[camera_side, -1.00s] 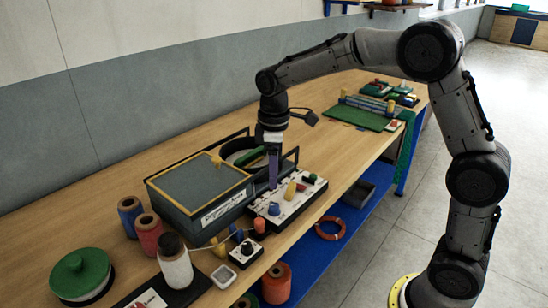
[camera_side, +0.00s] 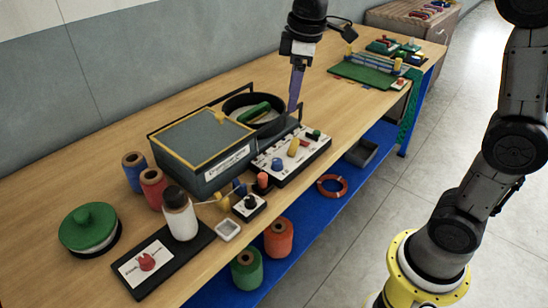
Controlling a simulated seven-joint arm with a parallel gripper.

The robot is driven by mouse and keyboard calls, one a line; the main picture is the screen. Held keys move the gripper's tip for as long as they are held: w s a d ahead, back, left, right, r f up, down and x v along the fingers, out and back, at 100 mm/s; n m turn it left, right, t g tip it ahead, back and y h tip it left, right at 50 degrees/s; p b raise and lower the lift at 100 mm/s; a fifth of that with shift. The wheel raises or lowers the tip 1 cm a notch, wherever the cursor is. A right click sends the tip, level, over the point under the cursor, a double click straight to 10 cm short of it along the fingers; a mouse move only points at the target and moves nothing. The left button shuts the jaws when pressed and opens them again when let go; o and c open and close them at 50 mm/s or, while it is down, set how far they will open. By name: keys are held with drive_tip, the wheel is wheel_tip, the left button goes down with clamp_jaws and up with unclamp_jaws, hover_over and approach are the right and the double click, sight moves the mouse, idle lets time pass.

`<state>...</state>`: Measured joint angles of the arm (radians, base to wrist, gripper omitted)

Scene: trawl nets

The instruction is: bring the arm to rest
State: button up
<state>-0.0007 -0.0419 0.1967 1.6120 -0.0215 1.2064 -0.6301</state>
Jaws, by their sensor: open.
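My gripper (camera_side: 296,90) hangs pointing down above the back of the bench, over the far edge of the white peg board. Its purple fingers show edge-on, with nothing seen between them. The white board (camera_side: 291,155) below it carries several coloured pegs and knobs, and the gripper looks clear of them. My arm's upper links run out of the top of the picture.
A dark box with a yellow-edged lid (camera_side: 205,145) and a round black bin (camera_side: 255,108) stand left of the board. Spools, a white bottle (camera_side: 181,218) and a green-lidded tub (camera_side: 88,228) stand at the front left. A green mat (camera_side: 362,74) lies at the back right.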

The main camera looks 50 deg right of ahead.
drive_tip(key=s+r+m+t, duration=0.2)
drive_tip(key=s+r+t, duration=0.1)
drive_tip(key=s, duration=1.1)
drive_tip(key=s+f+m, duration=0.5)
drive_tip(key=s+f, duration=0.2)
drive_tip(key=shift+s+a+f+t, duration=0.15)
drive_tip(key=shift+a+f+t, duration=0.05)
drive_tip(key=shift+f+t, duration=0.1)
drive_tip(key=shift+r, duration=0.1)
